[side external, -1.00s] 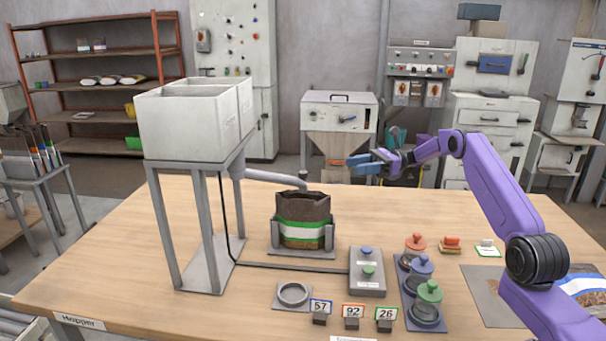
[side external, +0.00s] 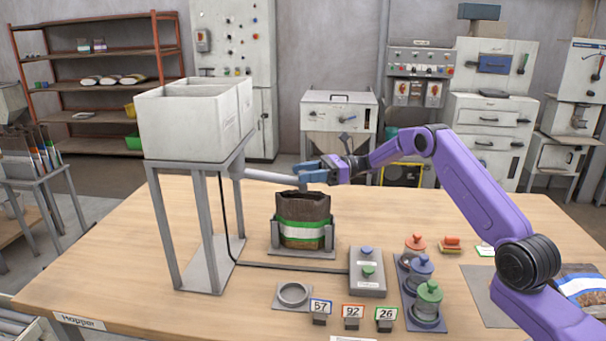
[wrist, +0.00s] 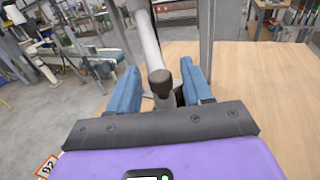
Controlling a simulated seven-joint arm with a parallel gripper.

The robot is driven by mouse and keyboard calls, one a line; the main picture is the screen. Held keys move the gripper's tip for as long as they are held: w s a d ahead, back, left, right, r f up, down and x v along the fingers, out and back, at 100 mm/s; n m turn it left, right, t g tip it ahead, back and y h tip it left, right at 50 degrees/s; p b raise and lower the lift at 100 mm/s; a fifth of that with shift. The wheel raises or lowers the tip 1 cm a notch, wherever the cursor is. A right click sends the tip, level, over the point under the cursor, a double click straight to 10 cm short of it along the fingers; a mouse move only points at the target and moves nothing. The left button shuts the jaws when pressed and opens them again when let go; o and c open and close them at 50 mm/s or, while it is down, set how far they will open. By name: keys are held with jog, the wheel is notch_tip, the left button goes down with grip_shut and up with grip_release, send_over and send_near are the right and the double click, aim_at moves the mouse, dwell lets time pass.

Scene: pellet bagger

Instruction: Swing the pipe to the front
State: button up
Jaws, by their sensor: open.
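The grey pipe (side external: 270,176) runs out from the hopper (side external: 195,120) to the right, its end above the brown bag (side external: 303,218) with green and white bands in its holder. In the wrist view the pipe (wrist: 150,50) comes down between my fingers, with its dark end (wrist: 161,82) in the gap. My gripper (side external: 309,172) is at the pipe's outer end. It is open, with the blue fingers (wrist: 163,88) on either side of the pipe and visible gaps beside it.
A grey button box (side external: 367,272) and a rack of lidded jars (side external: 421,282) stand to the right of the bag. A ring plate (side external: 292,295) and numbered tags (side external: 352,311) are at the front. The hopper's stand legs (side external: 210,235) are left of the bag. The table's right rear is bare.

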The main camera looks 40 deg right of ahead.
jog(key=shift+w+a, duration=0.15)
jog(key=shift+a, duration=0.35)
grip_shut()
